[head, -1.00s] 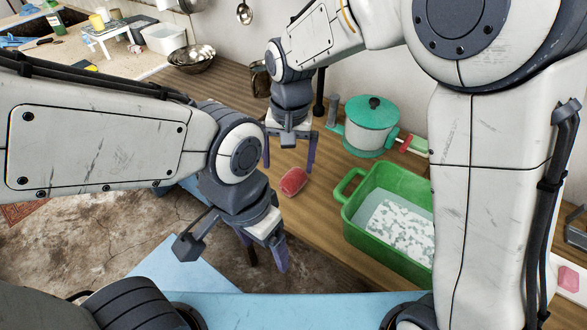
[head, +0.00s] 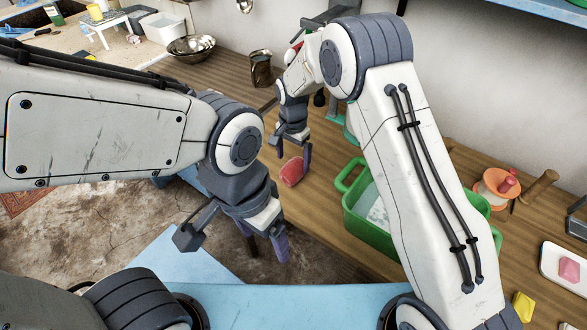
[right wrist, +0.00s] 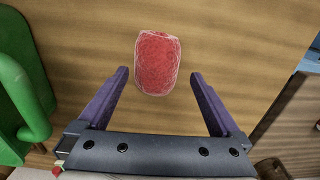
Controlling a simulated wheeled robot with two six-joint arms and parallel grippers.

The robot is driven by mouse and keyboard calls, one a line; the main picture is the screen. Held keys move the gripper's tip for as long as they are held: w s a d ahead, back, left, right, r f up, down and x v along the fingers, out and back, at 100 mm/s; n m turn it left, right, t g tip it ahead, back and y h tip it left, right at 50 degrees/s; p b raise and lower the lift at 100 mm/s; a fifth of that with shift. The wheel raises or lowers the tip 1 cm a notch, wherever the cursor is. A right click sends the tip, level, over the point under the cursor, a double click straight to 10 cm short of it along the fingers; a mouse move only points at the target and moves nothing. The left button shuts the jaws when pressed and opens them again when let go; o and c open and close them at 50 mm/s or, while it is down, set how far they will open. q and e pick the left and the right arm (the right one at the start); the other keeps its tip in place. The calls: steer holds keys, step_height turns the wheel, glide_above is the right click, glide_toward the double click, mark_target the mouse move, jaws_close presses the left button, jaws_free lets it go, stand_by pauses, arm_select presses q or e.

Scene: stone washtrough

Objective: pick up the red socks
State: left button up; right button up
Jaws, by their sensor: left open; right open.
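A red bundle, which looks like the rolled red socks (head: 291,173), lies on the wooden counter in the head view. My right gripper (head: 293,153) is open just behind it, and part of the far side is hidden by a finger. In the right wrist view the bundle (right wrist: 156,62) shows whole, with pale outlines around it, just ahead of and between the open purple fingertips (right wrist: 160,73). Nothing is between the fingers behind it. My left gripper (head: 265,250) is open and empty, low over the floor beside the counter's front edge.
A green tub (head: 352,195) of water stands right of the bundle; its edge also shows in the right wrist view (right wrist: 22,85). A dark can (head: 260,70) and a metal bowl (head: 190,46) stand farther back. The counter left of the bundle is bare.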

mark_target(293, 164)
step_height(293, 164, down, 4)
steer(key=shift+s+d+p, duration=0.1)
steer(key=shift+s+p, duration=0.05)
steer(key=shift+p, duration=0.2)
steer(key=c, duration=1.2)
steer(key=shift+c, duration=0.2)
steer(key=shift+r, duration=0.15)
